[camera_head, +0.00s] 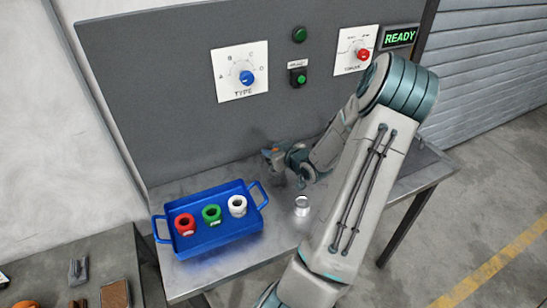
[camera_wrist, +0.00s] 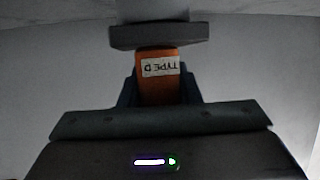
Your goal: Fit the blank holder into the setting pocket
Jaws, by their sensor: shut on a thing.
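My gripper (camera_head: 279,168) is low over the workbench, near the grey back panel. In the wrist view my gripper (camera_wrist: 160,80) is shut on an orange block (camera_wrist: 158,92) with a white label reading "TYPE D", upside down in that picture. This looks like the blank holder. Dark bluish parts flank the block on both sides. I cannot tell whether they belong to a pocket or to my fingers. In the head view only a small orange-brown bit shows at the gripper. I cannot make out the setting pocket in either view.
A blue tray (camera_head: 222,238) on the workbench (camera_head: 280,237) holds red (camera_head: 185,224), green (camera_head: 212,214) and white (camera_head: 238,205) rings. A small silver cylinder (camera_head: 302,206) stands between tray and arm. The panel carries a TYPE dial (camera_head: 240,72), a red-knobbed dial (camera_head: 357,50) and a READY sign (camera_head: 400,37).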

